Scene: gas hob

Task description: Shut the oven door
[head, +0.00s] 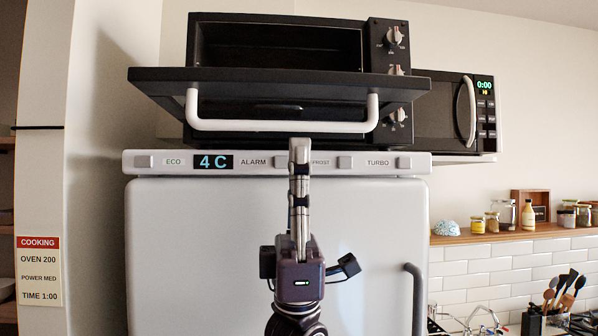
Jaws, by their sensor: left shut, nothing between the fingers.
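The black oven (280,45) stands on top of a white fridge. Its door (280,84) is folded down and open, sticking out towards me, and the dark cavity shows behind it. A white bar handle (282,126) runs along the front of the door. My left gripper (299,146) points up in front of the fridge, its tip just below the middle of the handle. It is shut with nothing in it. I cannot tell whether the tip touches the handle. My right gripper is not in view.
The white fridge (200,250) has a control strip along its top and a grey handle (415,300) at right. A black microwave (440,110) stands right of the oven. A wooden shelf (510,235) with jars is further right.

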